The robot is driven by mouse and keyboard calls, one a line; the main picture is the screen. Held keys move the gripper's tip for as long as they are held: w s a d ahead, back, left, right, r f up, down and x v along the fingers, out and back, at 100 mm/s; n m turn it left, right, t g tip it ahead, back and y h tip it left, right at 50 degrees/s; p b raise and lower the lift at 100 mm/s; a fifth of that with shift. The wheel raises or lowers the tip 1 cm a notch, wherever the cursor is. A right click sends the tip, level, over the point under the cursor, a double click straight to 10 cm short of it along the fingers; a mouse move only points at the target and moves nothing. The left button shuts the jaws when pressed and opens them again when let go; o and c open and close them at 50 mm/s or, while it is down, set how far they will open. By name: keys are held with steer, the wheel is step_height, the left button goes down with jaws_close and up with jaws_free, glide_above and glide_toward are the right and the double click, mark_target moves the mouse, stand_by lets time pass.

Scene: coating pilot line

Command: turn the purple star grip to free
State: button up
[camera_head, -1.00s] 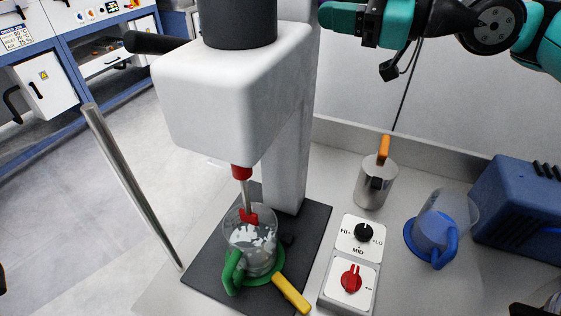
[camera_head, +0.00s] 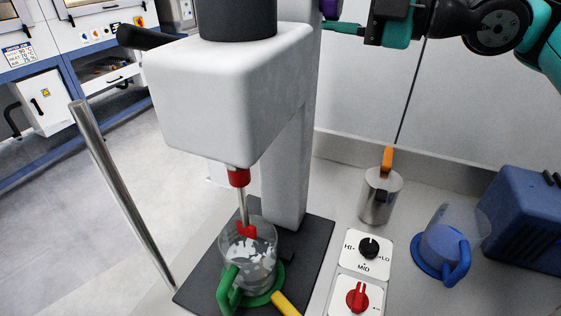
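The purple star grip (camera_head: 331,8) shows only in part at the top edge, beside the white column of the mixer stand (camera_head: 293,150). Its position marks are not visible. My gripper (camera_head: 338,27) reaches in from the right with a teal fingertip just below and right of the purple grip. I cannot tell whether they touch. The fingers are seen edge-on and partly cut off, so their opening is unclear. The white mixer head (camera_head: 225,95) hangs above a clear beaker (camera_head: 247,255) with a green handle, and its red-tipped shaft reaches into the beaker.
A dark base plate (camera_head: 312,245) carries the beaker. A yellow handle (camera_head: 285,303), a black dial (camera_head: 368,248), a red knob (camera_head: 357,297), a steel pot (camera_head: 379,195), a blue jug (camera_head: 440,250) and a blue box (camera_head: 530,220) stand near. A metal rod (camera_head: 120,190) rises at left.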

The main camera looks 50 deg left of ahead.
mark_target(341, 5)
steer(key=n, duration=0.4)
steer(key=o, duration=1.1)
steer(key=shift+w+d+f+b, duration=0.1)
steer(key=shift+w+d+b, duration=0.1)
steer(key=shift+d+b, duration=0.1)
steer(key=b+v, duration=0.2)
steer(key=v, duration=0.2)
steer(key=shift+w+d+b, duration=0.3)
steer(key=shift+d, duration=0.25)
